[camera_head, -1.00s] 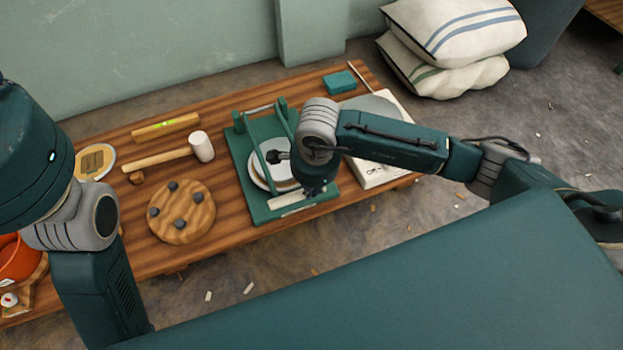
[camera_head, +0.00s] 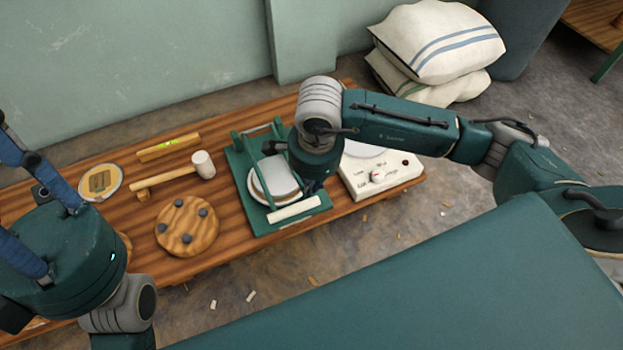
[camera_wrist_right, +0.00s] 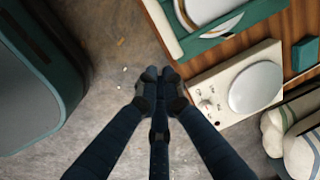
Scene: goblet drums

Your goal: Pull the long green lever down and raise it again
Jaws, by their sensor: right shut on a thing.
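A green press (camera_head: 243,178) stands on the low wooden table, with round pale plates (camera_head: 279,180) inside its frame and a pale bar (camera_head: 294,208) along its front. My right wrist covers its right side in the head view. My right gripper (camera_wrist_right: 160,76) has its dark fingers drawn together in the wrist view, above the press's right side in the head view. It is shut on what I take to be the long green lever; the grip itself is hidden. My left gripper (camera_head: 25,210) is at the left edge, blue fingers spread apart, tips partly out of frame.
A white device with a dial (camera_head: 376,177) stands close to the press's right. A mallet (camera_head: 203,164), a round board with dark knobs (camera_head: 187,227) and a level (camera_head: 168,147) lie to the left. Striped cushions (camera_head: 440,43) are stacked on the floor behind.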

